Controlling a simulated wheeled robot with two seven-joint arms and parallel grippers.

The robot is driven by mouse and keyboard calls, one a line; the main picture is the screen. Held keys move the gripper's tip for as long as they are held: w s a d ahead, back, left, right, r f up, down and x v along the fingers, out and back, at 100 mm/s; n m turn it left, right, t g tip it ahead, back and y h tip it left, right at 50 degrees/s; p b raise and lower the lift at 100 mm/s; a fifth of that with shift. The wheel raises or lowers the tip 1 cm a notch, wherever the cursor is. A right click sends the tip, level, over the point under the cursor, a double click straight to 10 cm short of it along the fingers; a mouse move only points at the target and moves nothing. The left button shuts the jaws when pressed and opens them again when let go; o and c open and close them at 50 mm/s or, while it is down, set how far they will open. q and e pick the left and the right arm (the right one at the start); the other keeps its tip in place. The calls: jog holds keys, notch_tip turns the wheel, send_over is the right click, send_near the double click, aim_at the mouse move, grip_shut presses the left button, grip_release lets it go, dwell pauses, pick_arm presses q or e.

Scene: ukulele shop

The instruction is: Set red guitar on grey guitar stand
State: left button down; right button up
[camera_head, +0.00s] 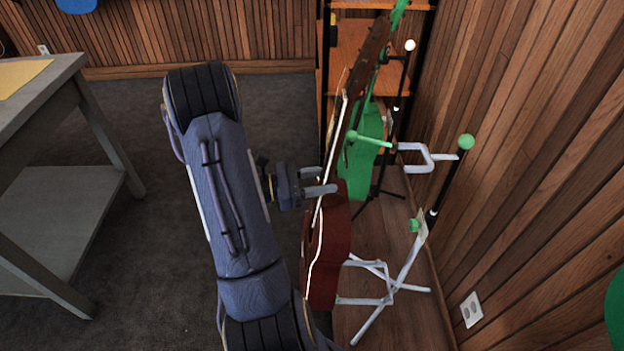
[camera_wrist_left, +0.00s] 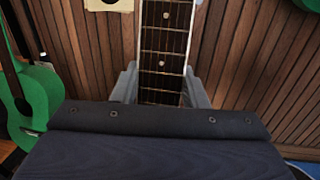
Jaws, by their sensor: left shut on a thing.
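The red guitar (camera_head: 328,255) stands upright in the head view, its body low and its neck rising toward the top and leaning right. My left gripper (camera_head: 318,188) is shut on its neck, just above the body. In the left wrist view the dark fretted neck (camera_wrist_left: 165,50) runs between the two grey fingers. The grey guitar stand (camera_head: 408,262) is just right of the guitar, with pale legs, a black pole and a pale upper yoke (camera_head: 414,158). The lower arms reach the body's right edge; I cannot tell whether they touch. My right gripper is out of view.
A green guitar (camera_head: 362,160) on another stand is behind the red one; it also shows in the left wrist view (camera_wrist_left: 35,98). The wood-slat wall (camera_head: 530,150) closes off the right side. A grey table (camera_head: 60,185) stands left, with open dark floor between.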

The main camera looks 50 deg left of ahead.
pick_arm(q)
jog(key=d+x, duration=0.1)
jog(key=x, duration=0.8)
jog(key=shift+d+f+b, duration=0.15)
jog(key=shift+d+b, duration=0.15)
dwell(0.5)
jog(key=shift+w+d, duration=0.15)
dwell(0.3)
jog(key=d+x, duration=0.1)
jog(key=x, duration=0.5)
jog(key=shift+f+b, duration=0.15)
jog(key=shift+b, duration=0.2)
dwell(0.6)
jog(key=shift+d, duration=0.1)
dwell(0.4)
jog(key=shift+f+b, duration=0.3)
jog(key=shift+f, duration=0.05)
dwell(0.4)
jog(key=shift+w+d+f+b, duration=0.1)
jog(key=shift+d+f+b, duration=0.05)
jog(key=shift+f+b, duration=2.1)
jog(key=shift+f, duration=0.2)
